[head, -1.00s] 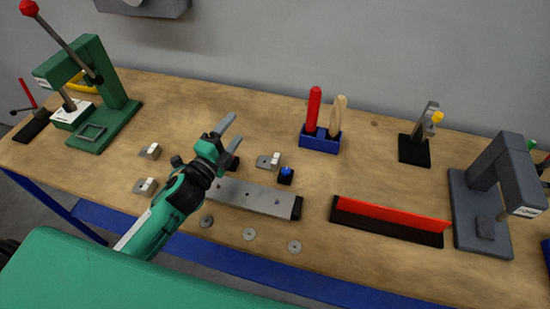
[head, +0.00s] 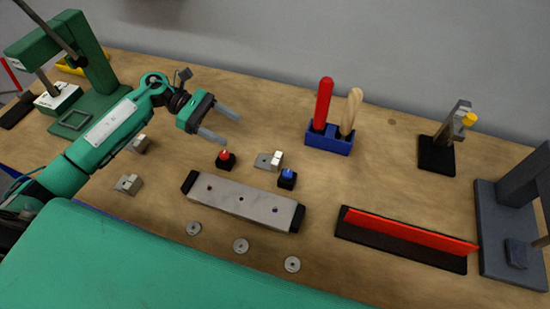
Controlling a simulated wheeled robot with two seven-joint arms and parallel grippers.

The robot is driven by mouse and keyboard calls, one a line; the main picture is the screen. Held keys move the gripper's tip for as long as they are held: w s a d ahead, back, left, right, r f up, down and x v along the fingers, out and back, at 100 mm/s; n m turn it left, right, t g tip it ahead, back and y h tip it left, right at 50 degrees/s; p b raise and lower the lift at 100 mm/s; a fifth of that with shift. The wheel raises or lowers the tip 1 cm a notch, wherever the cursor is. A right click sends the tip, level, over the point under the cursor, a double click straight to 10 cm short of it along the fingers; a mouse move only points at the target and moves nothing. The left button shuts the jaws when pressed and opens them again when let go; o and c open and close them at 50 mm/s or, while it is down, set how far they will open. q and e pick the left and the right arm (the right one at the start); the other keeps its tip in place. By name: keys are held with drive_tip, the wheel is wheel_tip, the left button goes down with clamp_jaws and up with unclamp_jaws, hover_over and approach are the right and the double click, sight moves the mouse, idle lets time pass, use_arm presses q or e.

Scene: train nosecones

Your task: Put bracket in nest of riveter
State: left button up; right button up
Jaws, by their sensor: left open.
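Three small metal brackets with upright tabs lie on the bench: one (head: 268,160) near the middle, one (head: 139,144) behind my left forearm's near side and one (head: 129,184) closer to the front left. A green lever press (head: 88,65) stands at the back left with a square frame (head: 75,120) on its base. A dark grey press (head: 520,205) stands at the right, partly cut off. I cannot read which is the riveter. My left gripper (head: 224,124) is open and empty, above the bench left of and behind the middle bracket. My right gripper is not in view.
A red button (head: 226,160) and a blue button (head: 287,178) flank the middle bracket. A metal bar (head: 240,200) and several washers (head: 241,246) lie in front. A blue holder (head: 328,140) with two handled tools, a clamp (head: 437,150) and a red strip (head: 410,232) are to the right.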

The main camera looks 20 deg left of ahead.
sight(268, 162)
use_arm(q)
drive_tip(key=p+x, duration=0.3)
drive_tip(key=x, duration=0.5)
drive_tip(key=shift+s+d, duration=0.1)
drive_tip(key=shift+s, duration=0.05)
drive_tip(key=p+x, duration=0.1)
drive_tip(key=x, duration=0.1)
drive_tip(key=s+p+x, duration=0.1)
drive_tip(key=p+x, duration=0.1)
drive_tip(key=shift+d+f, duration=0.15)
drive_tip(key=shift+d, duration=0.05)
drive_tip(key=shift+d+f, duration=0.25)
drive_tip(key=shift+d, duration=0.1)
drive_tip(key=shift+w, duration=0.1)
drive_tip(key=c, duration=1.2)
drive_tip(key=shift+o, duration=0.2)
drive_tip(key=shift+r, duration=0.6)
wheel_tip(268, 162, up, 19)
drive_tip(key=b, duration=0.5)
drive_tip(key=shift+f, duration=0.2)
